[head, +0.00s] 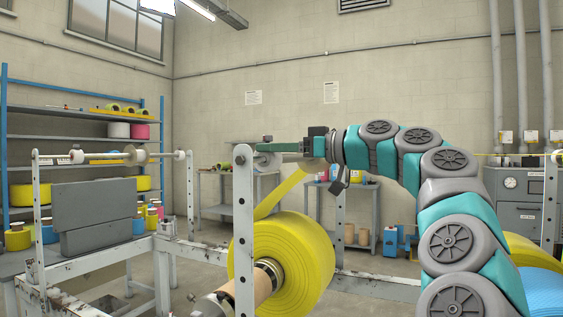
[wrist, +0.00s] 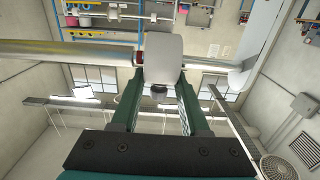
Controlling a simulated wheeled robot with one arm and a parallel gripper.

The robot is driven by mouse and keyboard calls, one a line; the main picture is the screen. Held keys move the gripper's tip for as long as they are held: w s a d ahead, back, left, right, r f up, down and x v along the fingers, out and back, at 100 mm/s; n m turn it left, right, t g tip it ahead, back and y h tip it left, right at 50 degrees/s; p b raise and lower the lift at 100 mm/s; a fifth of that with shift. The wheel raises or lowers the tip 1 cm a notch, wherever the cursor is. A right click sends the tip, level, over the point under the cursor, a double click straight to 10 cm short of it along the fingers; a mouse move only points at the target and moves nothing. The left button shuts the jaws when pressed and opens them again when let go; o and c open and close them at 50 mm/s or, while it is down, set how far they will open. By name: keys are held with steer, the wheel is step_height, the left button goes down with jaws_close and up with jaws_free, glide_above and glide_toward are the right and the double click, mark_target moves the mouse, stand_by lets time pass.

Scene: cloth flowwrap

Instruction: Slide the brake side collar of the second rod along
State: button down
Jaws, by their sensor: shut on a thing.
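My gripper (head: 264,147) reaches left from my arm to the top of the upright post in the head view. Its two green fingers also show in the wrist view (wrist: 161,80), one on each side of a pale grey collar (wrist: 163,52). The gripper is shut on this collar. The collar sits around a silver rod (wrist: 85,54) that runs across the wrist view. A pale flange (wrist: 246,66) is on the rod to the right, apart from the collar. In the head view the collar is small and partly hidden by the fingers and post.
A big yellow roll (head: 305,262) hangs below my gripper, its web rising toward the rod. A white perforated post (head: 243,215) stands in front. Another rod with a disc (head: 131,156) spans the frame at left. Shelves (head: 75,114) stand at the far left.

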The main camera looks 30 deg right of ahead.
steer(key=shift+s+a, duration=0.55)
steer(key=shift+a, duration=0.2)
steer(key=shift+c, duration=2)
jaws_free()
steer(key=shift+d, duration=0.1)
steer(key=b+v, duration=0.1)
steer(key=v, duration=0.6)
steer(key=shift+s+d, duration=0.15)
steer(key=shift+s, duration=0.15)
